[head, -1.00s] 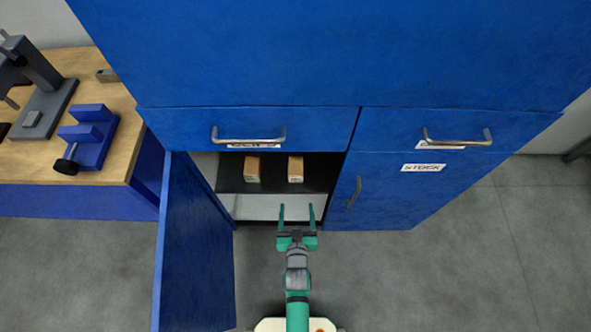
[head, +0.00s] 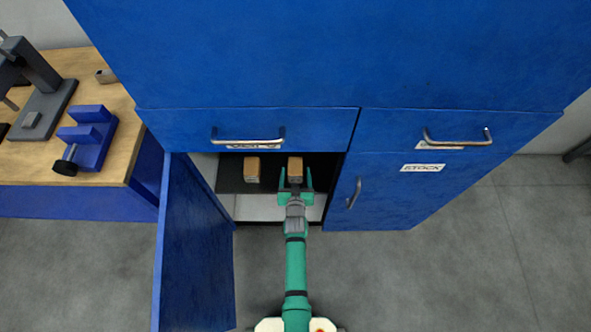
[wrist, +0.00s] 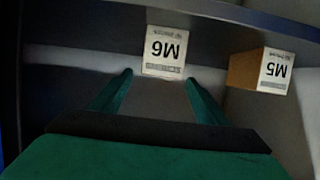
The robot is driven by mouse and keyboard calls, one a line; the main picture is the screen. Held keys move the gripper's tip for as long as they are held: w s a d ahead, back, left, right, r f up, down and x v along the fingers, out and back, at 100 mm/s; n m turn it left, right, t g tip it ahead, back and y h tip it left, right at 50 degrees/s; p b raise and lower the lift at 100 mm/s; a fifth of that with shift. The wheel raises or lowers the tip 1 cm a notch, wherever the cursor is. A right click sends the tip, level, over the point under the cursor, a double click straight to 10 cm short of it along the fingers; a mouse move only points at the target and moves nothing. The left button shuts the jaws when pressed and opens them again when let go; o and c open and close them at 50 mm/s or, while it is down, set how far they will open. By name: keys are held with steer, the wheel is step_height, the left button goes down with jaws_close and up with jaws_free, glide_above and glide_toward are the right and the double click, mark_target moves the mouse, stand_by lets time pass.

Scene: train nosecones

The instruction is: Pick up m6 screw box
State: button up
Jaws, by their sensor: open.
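The M6 screw box (wrist: 165,52) shows its white label, upside down, in the wrist view, just beyond and between my fingertips. In the head view it is the right one of two small brown boxes (head: 295,163) on the dark cabinet shelf. My gripper (head: 295,180) is open and reaches into the cabinet in front of it. The wrist view shows both green fingers (wrist: 158,80) spread, with nothing between them. I cannot tell whether the fingertips reach the box sides.
The M5 box (wrist: 262,70) also stands on the shelf (head: 230,178), left in the head view (head: 252,167). The blue cabinet door (head: 195,245) hangs open at left. A drawer (head: 250,128) is shut above the opening. A closed cabinet door (head: 385,190) stands at right.

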mark_target(295, 170)
steer(key=shift+f+x, duration=0.1)
steer(key=shift+x, duration=1.2)
steer(key=shift+f+x, duration=0.15)
steer(key=shift+x, duration=1.2)
steer(key=shift+s, duration=0.15)
steer(key=c, duration=1.5)
